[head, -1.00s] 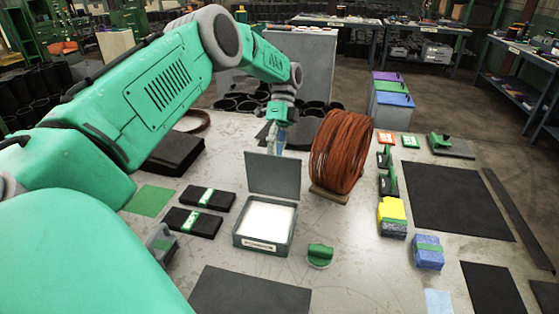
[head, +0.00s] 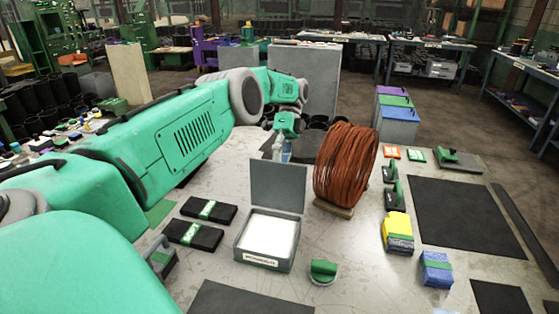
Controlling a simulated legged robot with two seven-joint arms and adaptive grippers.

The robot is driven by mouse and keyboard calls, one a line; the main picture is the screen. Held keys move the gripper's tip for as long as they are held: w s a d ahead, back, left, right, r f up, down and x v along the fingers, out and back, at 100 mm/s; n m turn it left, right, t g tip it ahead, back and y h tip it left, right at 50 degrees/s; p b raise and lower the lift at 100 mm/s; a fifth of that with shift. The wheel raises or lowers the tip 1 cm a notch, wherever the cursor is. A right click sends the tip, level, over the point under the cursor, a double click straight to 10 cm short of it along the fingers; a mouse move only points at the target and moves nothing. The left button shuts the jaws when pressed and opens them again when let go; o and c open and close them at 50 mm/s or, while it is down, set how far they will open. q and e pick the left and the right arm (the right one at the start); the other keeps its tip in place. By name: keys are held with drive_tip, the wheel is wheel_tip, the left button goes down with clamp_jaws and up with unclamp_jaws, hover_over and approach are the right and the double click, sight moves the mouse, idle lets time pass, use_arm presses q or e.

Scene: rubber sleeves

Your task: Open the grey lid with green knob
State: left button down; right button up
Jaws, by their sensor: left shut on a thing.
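The grey lid (head: 277,187) stands upright, open, at the back edge of a small grey box (head: 264,264). A white pad or block fills the box. I see the lid's inner face; its outer face and any green knob on it are turned away and hidden. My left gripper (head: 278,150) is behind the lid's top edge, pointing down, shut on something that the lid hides. It appears to be the lid's knob side, but I cannot see the contact. A pale bluish item shows beside the fingers, too unclear to name. My right gripper is not in view.
A copper-coloured wire spool (head: 345,168) stands right of the lid. Two black blocks with green bands (head: 209,210) lie left of the box. A green-knobbed piece (head: 323,271) lies in front right. Yellow (head: 397,230) and blue (head: 436,268) blocks stand farther right, near a black mat (head: 465,217).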

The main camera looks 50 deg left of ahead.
use_arm(q)
drive_tip(key=shift+s+d+f, duration=0.1)
drive_tip(key=shift+d+f, duration=0.05)
drive_tip(key=shift+f, duration=0.45)
drive_tip(key=shift+s+d+f, duration=0.1)
drive_tip(key=shift+d+f, duration=0.05)
drive_tip(key=shift+f, duration=0.4)
drive_tip(key=c, duration=1.3)
unclamp_jaws()
drive_tip(key=shift+w, duration=0.1)
drive_tip(key=shift+o, duration=0.4)
drive_tip(key=shift+w+f, duration=0.2)
drive_tip(key=shift+w, duration=0.2)
drive_tip(key=shift+s+a+r, duration=0.1)
drive_tip(key=shift+s+r, duration=0.05)
drive_tip(key=shift+s, duration=0.05)
drive_tip(key=shift+c, duration=0.2)
drive_tip(key=shift+a+r, duration=0.1)
